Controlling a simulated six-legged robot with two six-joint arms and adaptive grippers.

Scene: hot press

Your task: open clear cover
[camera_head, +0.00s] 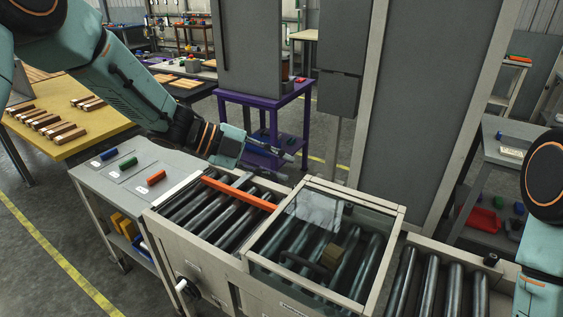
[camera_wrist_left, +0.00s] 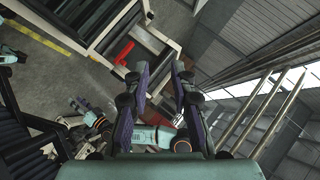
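The clear cover (camera_head: 322,232) is a see-through panel in a pale frame over part of the roller conveyor. It lies down over the rollers. A dark handle (camera_head: 304,263) is on its near side, and a tan block (camera_head: 332,256) shows through the panel. My left gripper (camera_head: 288,157) hangs beyond and to the left of the cover, well apart from it. The left wrist view shows its two fingers (camera_wrist_left: 160,85) spread with nothing between them. My right arm shows at the right edge of the head view, but its gripper is out of frame.
An orange bar (camera_head: 238,193) crosses the open rollers left of the cover. A grey bench (camera_head: 117,187) with blue, green and red pieces stands at left. A tall grey panel (camera_head: 420,110) rises behind the cover, and a purple stand (camera_head: 262,98) is behind my left gripper.

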